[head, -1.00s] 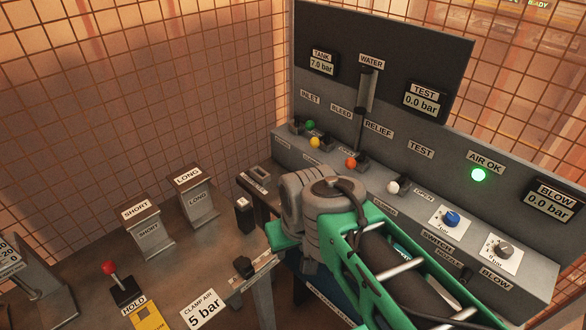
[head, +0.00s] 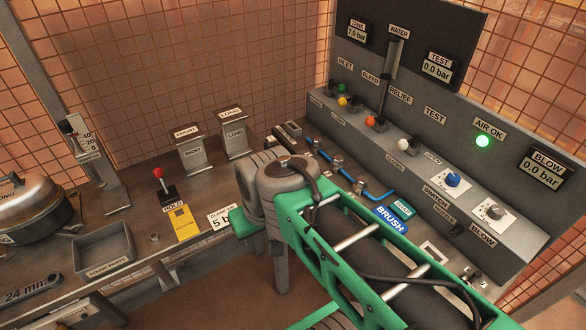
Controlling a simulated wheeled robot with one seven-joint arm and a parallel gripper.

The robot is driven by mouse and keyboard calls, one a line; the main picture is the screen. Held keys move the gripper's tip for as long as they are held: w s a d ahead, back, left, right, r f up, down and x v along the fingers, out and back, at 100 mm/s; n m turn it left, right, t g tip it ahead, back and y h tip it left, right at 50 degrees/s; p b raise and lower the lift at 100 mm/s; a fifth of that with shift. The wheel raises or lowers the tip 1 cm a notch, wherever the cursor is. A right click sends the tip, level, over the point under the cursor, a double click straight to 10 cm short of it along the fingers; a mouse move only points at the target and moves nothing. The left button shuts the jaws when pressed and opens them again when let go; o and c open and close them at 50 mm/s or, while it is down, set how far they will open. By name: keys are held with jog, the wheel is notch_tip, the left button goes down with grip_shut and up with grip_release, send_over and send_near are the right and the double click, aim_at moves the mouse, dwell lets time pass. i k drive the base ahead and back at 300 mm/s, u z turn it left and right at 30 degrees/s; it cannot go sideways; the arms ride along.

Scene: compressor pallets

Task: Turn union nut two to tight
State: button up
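A thin blue pipe (head: 376,191) runs along the bench in front of the valve panel. Several small metal fittings sit along it, one near its middle (head: 337,161) and one further right (head: 360,185). They look like nuts, but no number is readable, so I cannot tell which is union nut two or how tight it is. My green and grey arm crosses the foreground and covers part of the bench. My gripper is not visible; the arm's bulk or the picture edge hides it.
The valve panel (head: 480,185) stands at the right with coloured knobs and a lit green AIR OK lamp (head: 482,141). A red-knobbed HOLD lever (head: 160,180), SHORT and LONG stands, a grey tray (head: 103,252), a 24 mm spanner (head: 35,290) and a lidded pot (head: 30,210) occupy the left.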

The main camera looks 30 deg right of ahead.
aim_at(338, 160)
jog(key=u, duration=0.5)
jog(key=i, duration=0.4)
jog(key=z, duration=3.15)
jog(key=k, duration=0.65)
jog(key=u, duration=0.95)
jog(key=i, duration=0.5)
jog(key=z, duration=0.05)
